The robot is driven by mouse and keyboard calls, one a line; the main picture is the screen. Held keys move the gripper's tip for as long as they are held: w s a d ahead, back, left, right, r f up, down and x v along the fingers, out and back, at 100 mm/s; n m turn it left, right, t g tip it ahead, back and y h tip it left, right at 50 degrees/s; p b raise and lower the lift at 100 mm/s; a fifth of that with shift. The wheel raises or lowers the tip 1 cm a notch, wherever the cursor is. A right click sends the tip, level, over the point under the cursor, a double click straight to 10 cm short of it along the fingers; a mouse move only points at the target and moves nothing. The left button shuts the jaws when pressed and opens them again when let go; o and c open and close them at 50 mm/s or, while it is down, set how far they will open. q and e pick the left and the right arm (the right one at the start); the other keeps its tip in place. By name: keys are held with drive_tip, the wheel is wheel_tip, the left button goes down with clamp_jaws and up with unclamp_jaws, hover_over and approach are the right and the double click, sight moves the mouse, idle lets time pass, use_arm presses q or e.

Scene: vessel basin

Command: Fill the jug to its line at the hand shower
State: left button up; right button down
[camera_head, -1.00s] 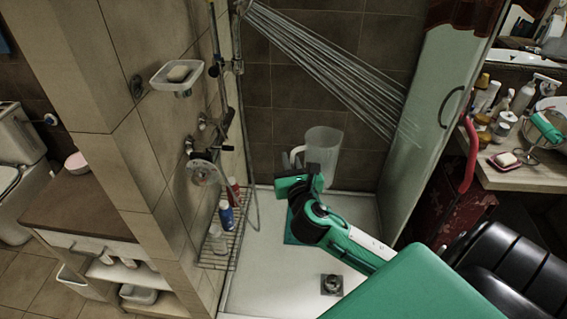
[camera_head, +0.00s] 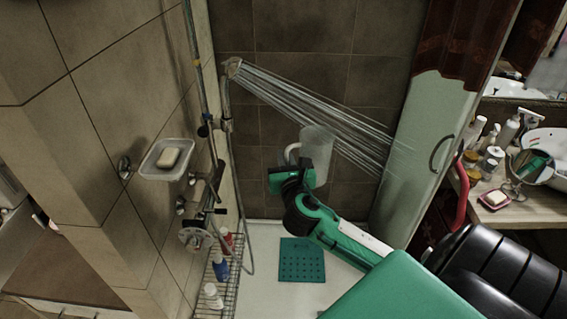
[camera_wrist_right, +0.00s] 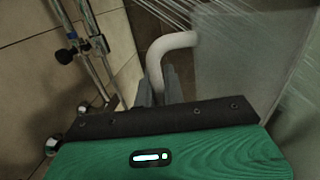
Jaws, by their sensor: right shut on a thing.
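The clear jug (camera_head: 318,150) is held up in the shower stall, roughly upright. My right gripper (camera_head: 290,175) is shut on its pale handle (camera_head: 291,151), left of the body. The right wrist view shows the handle (camera_wrist_right: 170,43) between the fingers and the translucent jug body (camera_wrist_right: 235,65) to the right. The hand shower (camera_head: 233,68) on the left wall sprays several streams down to the right. The streams cross the picture at the jug's top; I cannot tell whether water enters it. No line or water level can be made out. My left gripper is not in view.
A green perforated mat (camera_head: 302,262) lies on the shower floor. A soap dish (camera_head: 166,160), a mixer tap (camera_head: 197,233) and a wire rack with bottles (camera_head: 222,270) line the left wall. A pale door panel (camera_head: 425,135) stands right of the spray.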

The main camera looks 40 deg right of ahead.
drive_tip(key=w+a+x, duration=0.1)
drive_tip(key=a+x, duration=0.1)
drive_tip(key=x, duration=1.8)
drive_tip(key=shift+f, duration=0.55)
